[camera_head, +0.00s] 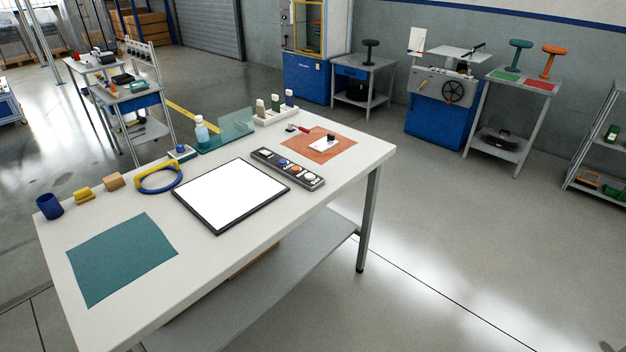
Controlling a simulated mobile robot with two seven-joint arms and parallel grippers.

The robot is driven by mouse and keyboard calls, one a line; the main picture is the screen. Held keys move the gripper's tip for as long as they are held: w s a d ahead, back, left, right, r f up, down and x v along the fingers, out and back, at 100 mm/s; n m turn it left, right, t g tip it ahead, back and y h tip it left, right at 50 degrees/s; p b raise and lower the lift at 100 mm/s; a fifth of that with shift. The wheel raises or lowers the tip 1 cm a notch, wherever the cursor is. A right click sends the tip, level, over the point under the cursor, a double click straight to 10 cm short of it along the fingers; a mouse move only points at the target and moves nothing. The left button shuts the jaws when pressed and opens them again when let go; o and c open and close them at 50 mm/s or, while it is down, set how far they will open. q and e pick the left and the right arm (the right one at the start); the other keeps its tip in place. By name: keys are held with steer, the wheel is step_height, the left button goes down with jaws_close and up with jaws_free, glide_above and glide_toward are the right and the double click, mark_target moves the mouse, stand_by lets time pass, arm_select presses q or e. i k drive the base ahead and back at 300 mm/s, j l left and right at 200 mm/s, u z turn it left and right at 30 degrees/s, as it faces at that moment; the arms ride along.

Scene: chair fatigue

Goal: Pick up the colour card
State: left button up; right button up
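No item is plainly marked as the colour card, and I cannot tell which one it is. A dark grey strip (268,158) with a row of round white, blue and orange pieces lies on the white table (330,176), right of a framed bright white panel (231,194). A small white card-like piece (320,147) with a black object on it lies on the orange mat (341,150) at the table's far right. Neither of my grippers is in view.
A teal mat (121,257) covers the near left. A blue cup (49,206), yellow block (84,195), blue-yellow ring (159,187), clear bottle (201,133) and white rack (276,117) line the back edge. Floor right of the table is clear.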

mark_target(323, 143)
steer(key=u, duration=0.45)
steer(key=i+l+u, duration=0.1)
steer(key=u, duration=0.3)
steer(key=l+u, duration=0.15)
steer(key=u, duration=0.3)
steer(key=l+u, duration=0.65)
steer(key=l, duration=0.15)
steer(key=k+l+u, duration=0.2)
steer(key=l, duration=0.25)
steer(key=l+u, duration=0.15)
steer(key=l, duration=0.3)
steer(key=k+l, duration=0.1)
steer(key=l, duration=0.35)
steer(key=k+l+u, duration=0.1)
steer(key=l, duration=0.3)
steer(key=k+l+u, duration=0.1)
steer(key=l, duration=0.35)
steer(key=k+l, duration=0.2)
steer(key=l, duration=0.2)
